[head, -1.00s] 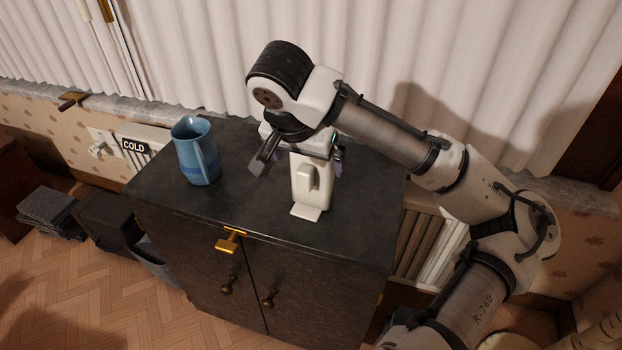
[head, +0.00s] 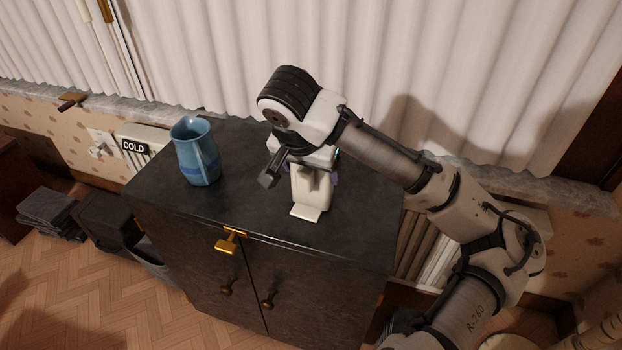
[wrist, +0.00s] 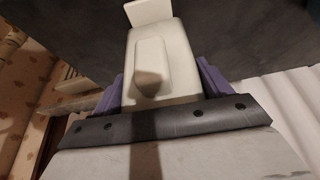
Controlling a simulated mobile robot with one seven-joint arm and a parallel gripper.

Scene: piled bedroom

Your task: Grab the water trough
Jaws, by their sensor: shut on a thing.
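The white water trough (head: 308,190) stands upright on the dark cabinet top, with a flat lip at its foot toward the front. It also shows in the wrist view (wrist: 160,65), between the two purple finger pads. My gripper (head: 302,179) reaches down over it from above, one finger on each side. In the wrist view my gripper (wrist: 161,86) is shut on its body. The upper part of the trough is hidden by my wrist in the head view.
A blue pitcher (head: 197,152) stands on the cabinet (head: 250,215) to the left of the trough. A white curtain (head: 400,50) hangs behind. Dark boxes (head: 105,218) lie on the floor at left. The cabinet's right front top is clear.

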